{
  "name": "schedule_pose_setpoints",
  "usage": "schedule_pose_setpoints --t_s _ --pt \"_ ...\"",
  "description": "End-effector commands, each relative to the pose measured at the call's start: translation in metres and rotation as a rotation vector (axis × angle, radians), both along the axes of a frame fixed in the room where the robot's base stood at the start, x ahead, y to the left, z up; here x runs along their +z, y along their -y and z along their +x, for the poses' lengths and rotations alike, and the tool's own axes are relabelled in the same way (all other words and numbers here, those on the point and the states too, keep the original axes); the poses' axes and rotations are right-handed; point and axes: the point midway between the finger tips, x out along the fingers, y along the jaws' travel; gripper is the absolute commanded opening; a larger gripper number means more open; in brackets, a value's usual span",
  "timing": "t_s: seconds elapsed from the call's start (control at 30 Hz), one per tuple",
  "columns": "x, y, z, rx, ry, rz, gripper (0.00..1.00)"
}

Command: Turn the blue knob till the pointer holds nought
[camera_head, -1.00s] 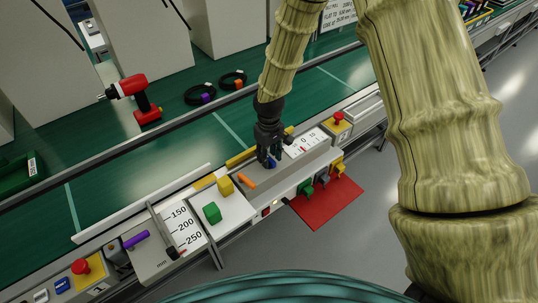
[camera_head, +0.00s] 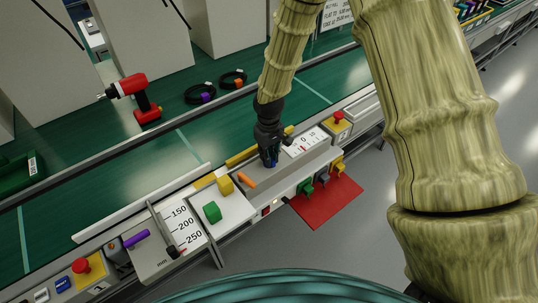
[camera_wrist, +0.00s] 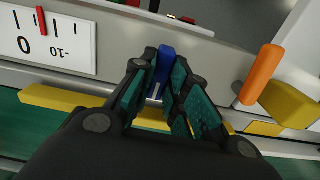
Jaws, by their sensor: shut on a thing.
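The blue knob (camera_wrist: 164,66) sits between the two fingers of my gripper (camera_wrist: 163,84), which are shut on it in the wrist view. In the head view my gripper (camera_head: 270,160) points down at the panel and mostly hides the knob. The white scale (camera_wrist: 60,38) lies left of the knob in the wrist view. Its red pointer (camera_wrist: 41,20) stands close to the 0 mark, seemingly a little towards the -10 side. The scale also shows in the head view (camera_head: 307,142), too small to read exactly.
An orange handle (camera_wrist: 260,75) and a yellow block (camera_wrist: 290,104) are close beside my gripper. In the head view, a green block (camera_head: 212,212), a red stop button (camera_head: 339,116) and a red sheet (camera_head: 328,203) lie around the panel. A green belt (camera_head: 110,185) runs behind.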

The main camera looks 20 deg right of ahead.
Motion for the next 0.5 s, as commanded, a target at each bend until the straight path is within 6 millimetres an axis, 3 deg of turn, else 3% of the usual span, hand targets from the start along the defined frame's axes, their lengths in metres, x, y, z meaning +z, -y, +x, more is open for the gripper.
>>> schedule_pose_setpoints --t_s 0.5 --pt "0.0008 -0.0004 -0.0002 -0.363 -0.001 0.000 0.00"
